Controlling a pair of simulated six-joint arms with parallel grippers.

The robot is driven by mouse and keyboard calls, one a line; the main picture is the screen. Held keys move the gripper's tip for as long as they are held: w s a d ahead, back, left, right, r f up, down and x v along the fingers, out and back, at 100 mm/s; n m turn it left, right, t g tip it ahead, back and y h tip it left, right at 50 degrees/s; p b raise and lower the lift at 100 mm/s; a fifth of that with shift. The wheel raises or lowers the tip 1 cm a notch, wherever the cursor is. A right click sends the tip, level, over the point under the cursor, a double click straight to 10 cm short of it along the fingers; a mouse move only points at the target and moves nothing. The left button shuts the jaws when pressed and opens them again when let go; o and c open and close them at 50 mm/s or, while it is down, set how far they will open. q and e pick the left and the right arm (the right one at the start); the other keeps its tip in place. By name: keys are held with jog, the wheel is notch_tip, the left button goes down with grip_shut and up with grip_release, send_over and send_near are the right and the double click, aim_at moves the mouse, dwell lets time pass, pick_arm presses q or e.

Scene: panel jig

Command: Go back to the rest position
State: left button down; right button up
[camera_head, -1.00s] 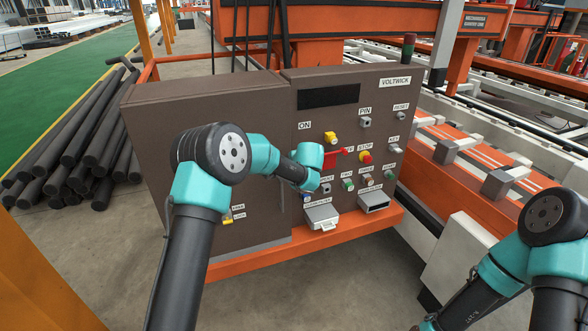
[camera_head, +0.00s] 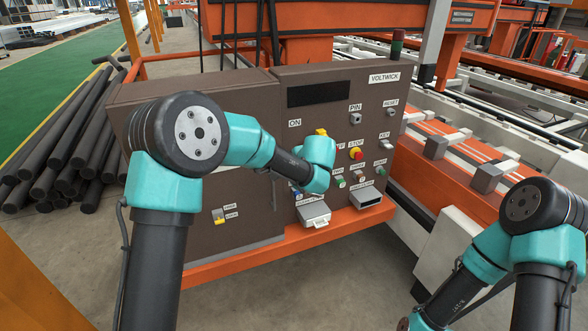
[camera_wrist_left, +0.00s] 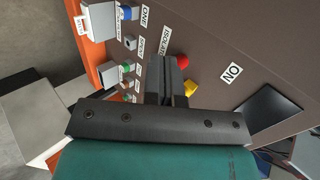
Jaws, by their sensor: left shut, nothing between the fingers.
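My left arm (camera_head: 190,140) reaches across the front of the brown control panel (camera_head: 245,95) in the head view, its wrist over the middle of the controls. The left gripper is hidden behind that wrist there. In the left wrist view the left gripper (camera_wrist_left: 171,66) is shut and empty, its dark fingers pointing along the panel face. A red part (camera_wrist_left: 182,61) and a yellow part (camera_wrist_left: 190,88) show just beside the fingers; whether they touch is unclear. My right arm (camera_head: 530,220) is bent at the lower right, its gripper out of view.
The panel carries a dark display (camera_head: 318,93), a red stop button (camera_head: 356,153) and several small buttons. Grey sockets (camera_head: 314,213) stick out at its lower edge, above an orange shelf (camera_head: 235,262). Dark bars (camera_head: 60,150) are stacked on the floor at left.

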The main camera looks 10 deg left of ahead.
dwell(0.3)
pick_arm(q)
jog(key=s+a+f+n+g+h, duration=0.2)
jog(key=s+f+g+h, duration=0.15)
jog(key=s+f, duration=0.65)
jog(key=s+a+f+n+g+h, duration=0.15)
jog(key=s+f+g+h, duration=0.35)
jog(key=f, duration=0.9)
jog(key=s+a+f+n, duration=0.2)
jog(key=s+f+n, duration=0.1)
jog(key=s, duration=0.4)
jog(key=s+a+f+n+t, duration=0.1)
jog(key=s+a+f+n, duration=0.1)
jog(key=s+f, duration=0.3)
jog(key=s+a+f+n, duration=0.1)
jog(key=s+f+n, duration=0.3)
jog(key=s, duration=0.6)
jog(key=shift+s+a+h, duration=0.35)
jog(key=shift+s+a, duration=0.05)
jog(key=shift+n+t, duration=0.25)
